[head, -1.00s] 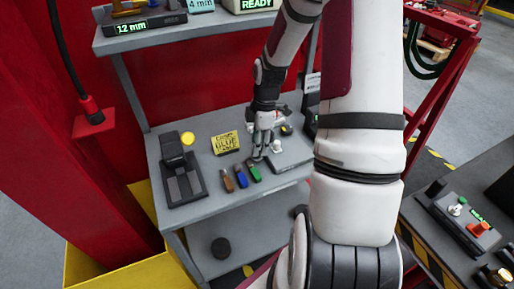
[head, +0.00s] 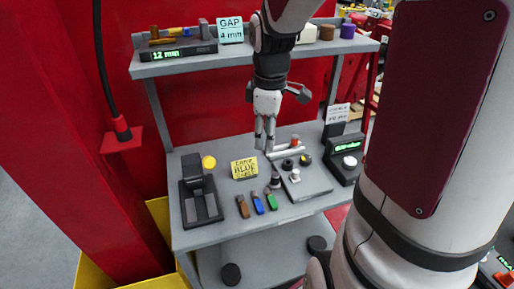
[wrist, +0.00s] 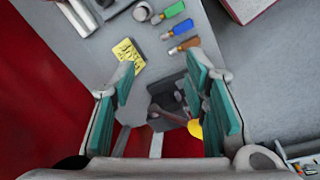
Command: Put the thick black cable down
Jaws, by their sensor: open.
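A thick black cable (head: 98,45) hangs down at the upper left of the head view. Its lower end meets a red connector (head: 122,130) at a red bracket (head: 124,141). My gripper (head: 266,147) is well to the right of the cable, above the grey worktable (head: 235,222). In the wrist view my gripper (wrist: 160,80) has its two green-padded fingers spread wide, with nothing held between them. The table top and a black stand (wrist: 168,105) show beyond the fingers. I see no cable in the wrist view.
The table holds a yellow note (head: 244,168), a black stand (head: 200,190), brown (head: 242,206), blue (head: 258,203) and green (head: 271,201) pieces, and a grey plate (head: 305,186). A shelf (head: 180,66) runs above. A red post (head: 60,140) stands at left.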

